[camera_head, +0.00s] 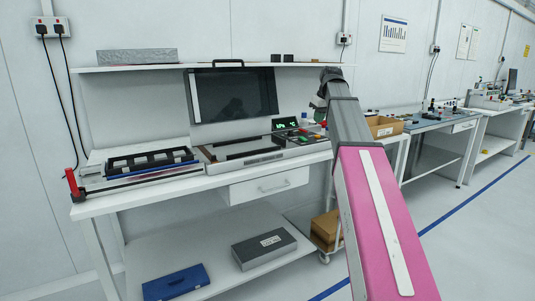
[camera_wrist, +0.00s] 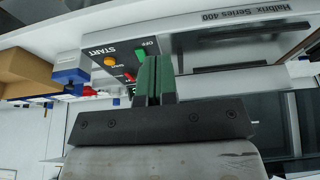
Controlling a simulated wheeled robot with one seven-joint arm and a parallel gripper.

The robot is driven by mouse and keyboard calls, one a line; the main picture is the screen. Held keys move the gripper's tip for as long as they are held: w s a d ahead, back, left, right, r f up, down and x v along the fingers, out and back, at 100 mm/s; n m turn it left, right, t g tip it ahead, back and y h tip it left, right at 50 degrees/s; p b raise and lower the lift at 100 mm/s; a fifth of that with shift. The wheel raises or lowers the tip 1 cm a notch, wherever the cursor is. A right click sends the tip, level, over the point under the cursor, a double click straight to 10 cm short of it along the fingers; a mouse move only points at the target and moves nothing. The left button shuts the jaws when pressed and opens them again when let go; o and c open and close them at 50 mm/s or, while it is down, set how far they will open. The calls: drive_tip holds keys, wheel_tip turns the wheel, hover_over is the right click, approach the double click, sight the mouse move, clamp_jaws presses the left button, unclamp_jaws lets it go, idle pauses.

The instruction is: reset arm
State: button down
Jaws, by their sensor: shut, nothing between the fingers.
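My arm reaches up from the lower right in the head view, and its end with my gripper (camera_head: 319,103) hangs over the right side of the workbench (camera_head: 215,181). In the wrist view my gripper (camera_wrist: 153,82) shows two green fingers pressed together with nothing between them. Behind them is the control panel (camera_wrist: 112,62) of the test handler, with START and OFF labels and an orange and a green button. In the head view the test handler (camera_head: 247,148) has its dark lid (camera_head: 235,93) raised. Contact between fingers and panel cannot be told.
A black tray on a blue-edged fixture (camera_head: 150,163) lies left of the handler. A shelf (camera_head: 170,68) runs above. A brown box (camera_head: 384,126) stands right of my arm. The lower shelf holds a blue case (camera_head: 176,283) and a grey box (camera_head: 264,248). Floor is clear at right.

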drive_tip(key=s+f+m+g, duration=0.1)
drive_tip(key=s+f, duration=0.3)
drive_tip(key=f, duration=0.6)
drive_tip(key=s+a+f+m, duration=0.1)
drive_tip(key=s+f, duration=0.2)
drive_tip(key=f, duration=0.8)
drive_tip(key=s+f+m+g, duration=0.1)
drive_tip(key=s+f, duration=0.3)
drive_tip(key=f, duration=0.6)
drive_tip(key=s+a+f+m+g+h, duration=0.1)
drive_tip(key=s+f+m, duration=0.2)
drive_tip(key=s+f, duration=1.4)
wheel_tip(320, 180, down, 3)
drive_tip(key=shift+r+h, duration=0.2)
drive_tip(key=shift+h, duration=0.2)
drive_tip(key=c, duration=1.8)
unclamp_jaws()
